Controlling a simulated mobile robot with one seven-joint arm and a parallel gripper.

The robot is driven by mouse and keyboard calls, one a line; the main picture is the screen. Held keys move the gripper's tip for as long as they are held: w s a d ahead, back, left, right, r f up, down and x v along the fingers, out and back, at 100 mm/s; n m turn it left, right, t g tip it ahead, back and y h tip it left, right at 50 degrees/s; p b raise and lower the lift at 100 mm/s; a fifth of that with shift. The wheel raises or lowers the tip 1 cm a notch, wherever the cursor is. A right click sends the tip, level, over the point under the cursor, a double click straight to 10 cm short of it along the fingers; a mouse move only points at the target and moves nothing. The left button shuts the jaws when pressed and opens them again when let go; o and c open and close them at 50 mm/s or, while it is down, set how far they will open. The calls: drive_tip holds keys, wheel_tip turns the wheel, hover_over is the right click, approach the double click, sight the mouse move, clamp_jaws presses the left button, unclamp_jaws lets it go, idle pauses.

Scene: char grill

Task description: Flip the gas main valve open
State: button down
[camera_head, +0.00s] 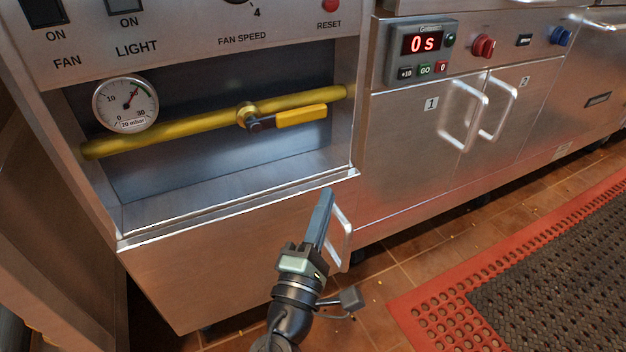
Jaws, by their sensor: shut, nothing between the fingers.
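The gas main valve sits on a yellow pipe (185,128) inside a recessed steel niche. Its yellow lever handle (301,115) points right from the valve body (248,115) and lies roughly along the pipe, just below it. A round pressure gauge (125,103) is at the pipe's left part, its needle pointing up and right. My gripper (327,196) is below and a little right of the handle, outside the niche, apart from the handle. Its fingers are together and nothing shows between them. It overlaps a metal door handle in the picture.
A steel ledge (240,187) forms the niche's lower edge. A metal door handle (341,240) stands right beside my gripper. Cabinet doors with two handles (465,115) and a timer (423,43) reading 0 s are at right. A red-edged mat (440,300) lies on the tiled floor.

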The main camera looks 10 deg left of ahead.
drive_tip(key=shift+s+d+f+b, duration=0.2)
drive_tip(key=shift+s+d+f, duration=0.1)
drive_tip(key=shift+s+f, duration=0.2)
drive_tip(key=shift+s+d+f+b, duration=0.15)
drive_tip(key=shift+s+d+f, duration=0.15)
drive_tip(key=shift+f, duration=0.2)
drive_tip(key=s+d+r+m+t+h+p, duration=0.15)
drive_tip(key=d+r+m+p, duration=0.5)
drive_tip(key=r, duration=1.65)
drive_tip(key=s+d+r+m+h+p, duration=0.1)
drive_tip(key=r+m+h+p, duration=0.2)
drive_tip(key=r+m+p, duration=1.4)
drive_tip(key=s+a+r+n+t+y+p, duration=0.1)
drive_tip(key=s+r+t+y+p, duration=0.2)
drive_tip(key=r, duration=0.7)
drive_tip(key=s+a+r+n+y+p, duration=0.15)
drive_tip(key=s+r, duration=0.25)
drive_tip(key=r, duration=0.7)
drive_tip(key=s+a+r+n+t+y+p, duration=0.1)
drive_tip(key=s+r+t+y, duration=0.2)
drive_tip(key=r, duration=0.7)
wheel_tip(320, 180, up, 37)
drive_tip(key=g+p, duration=0.1)
drive_tip(key=p, duration=3.6)
drive_tip(key=shift+s+a, duration=0.4)
